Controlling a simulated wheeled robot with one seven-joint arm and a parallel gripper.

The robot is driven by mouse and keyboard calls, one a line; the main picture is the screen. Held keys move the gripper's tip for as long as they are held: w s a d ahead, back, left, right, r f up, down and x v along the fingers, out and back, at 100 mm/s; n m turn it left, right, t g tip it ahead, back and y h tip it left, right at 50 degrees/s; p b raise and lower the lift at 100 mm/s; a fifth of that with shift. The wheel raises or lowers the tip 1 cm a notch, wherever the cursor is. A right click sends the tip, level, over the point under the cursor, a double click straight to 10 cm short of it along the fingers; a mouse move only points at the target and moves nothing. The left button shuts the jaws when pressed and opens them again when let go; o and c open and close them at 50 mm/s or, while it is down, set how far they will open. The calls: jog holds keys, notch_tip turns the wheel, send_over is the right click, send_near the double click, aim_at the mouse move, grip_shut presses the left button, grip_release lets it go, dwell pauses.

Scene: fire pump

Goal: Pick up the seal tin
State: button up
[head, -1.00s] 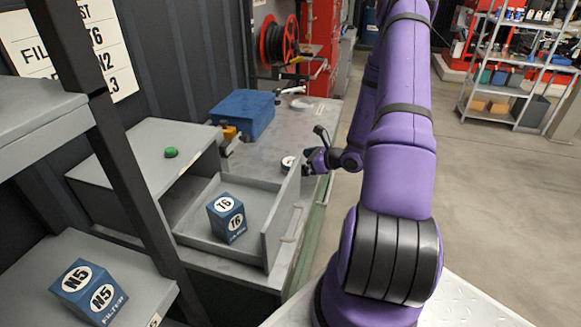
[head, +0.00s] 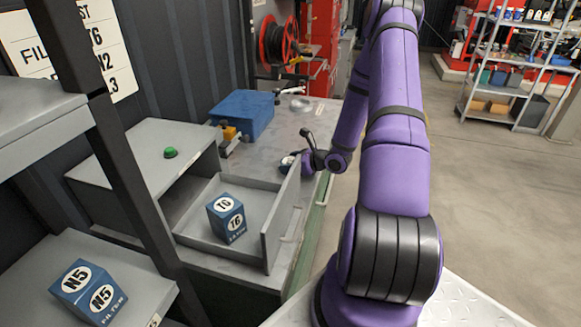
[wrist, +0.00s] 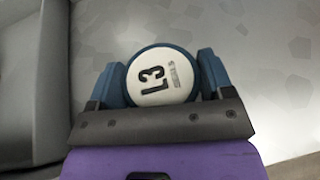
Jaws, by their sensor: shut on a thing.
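The tin (wrist: 161,77) is round with a white lid marked L3. In the wrist view it sits between the two blue fingers of my gripper (wrist: 162,82), which is shut on it. In the head view the tin (head: 288,163) shows as a small pale disc at the end of my gripper (head: 297,164), beside the open drawer's front. The tin is at or just above the grey bench top; I cannot tell whether it touches. Its underside is hidden.
An open drawer (head: 200,236) holds a blue T6 box (head: 226,218). A blue N5 box (head: 89,290) stands on the shelf at lower left. A blue case (head: 242,113) and a clear dish (head: 300,104) lie farther back on the bench (head: 262,152). A green button (head: 170,152) tops the cabinet.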

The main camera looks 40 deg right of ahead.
aim_at(291, 161)
jog(key=shift+r, duration=0.2)
notch_tip(291, 161, up, 10)
jog(key=shift+f, duration=0.15)
dwell(0.4)
